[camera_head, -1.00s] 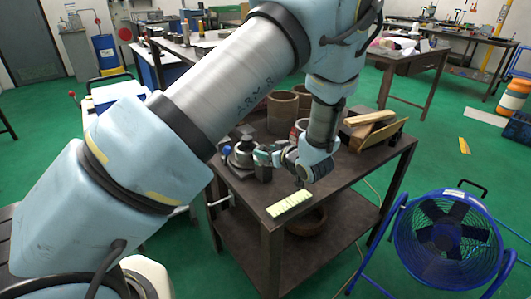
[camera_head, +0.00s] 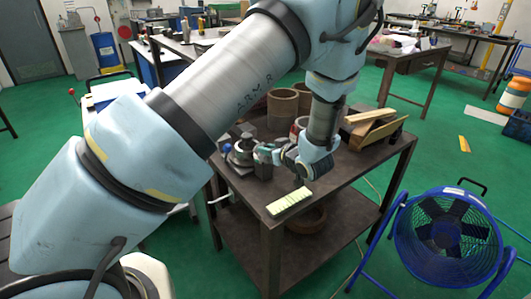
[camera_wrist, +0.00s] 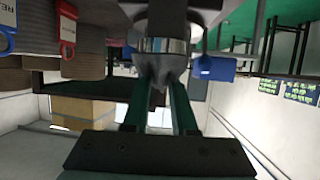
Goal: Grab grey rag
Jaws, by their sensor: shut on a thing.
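In the head view my gripper (camera_head: 264,153) is low over the dark metal table (camera_head: 330,185), right beside the chuck (camera_head: 243,151). In the wrist view my gripper's two green fingers (camera_wrist: 164,105) close on a grey rounded metal part with a silver ring (camera_wrist: 163,46). It looks like part of the chuck, but the contact is partly hidden. I cannot make out a grey rag in either view.
A pale striped block (camera_head: 289,201) lies at the table's front edge. Brown cylinders (camera_head: 282,106) and a wooden box (camera_head: 375,130) stand farther back. A blue fan (camera_head: 440,238) stands on the green floor at right.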

